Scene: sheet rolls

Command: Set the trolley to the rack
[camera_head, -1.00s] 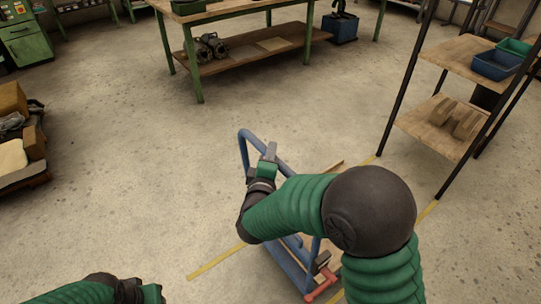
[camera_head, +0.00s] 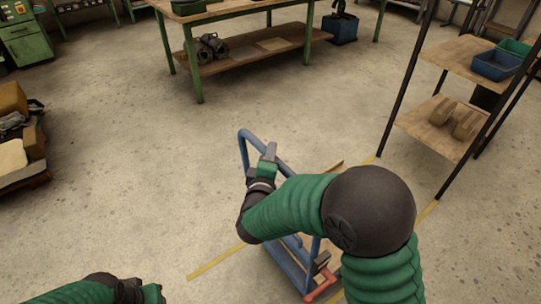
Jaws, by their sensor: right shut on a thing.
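The trolley has a blue tube frame (camera_head: 243,148) and a red part low at its front (camera_head: 320,290). It stands on the floor in the lower middle, mostly hidden behind my right arm. My right gripper (camera_head: 268,160) is shut on the trolley's blue handle near its top. The rack (camera_head: 440,125) stands at the right, with dark posts and wooden shelves, apart from the trolley. My left arm shows at the bottom left edge; its gripper (camera_head: 150,293) is cut off by the frame, and its jaws cannot be made out.
Yellow tape lines (camera_head: 215,262) mark the floor around the trolley and run to the rack's foot. The rack holds blue and green bins (camera_head: 497,65) and brown blocks. A green-legged workbench (camera_head: 250,62) stands at the back. The floor left of the trolley is clear.

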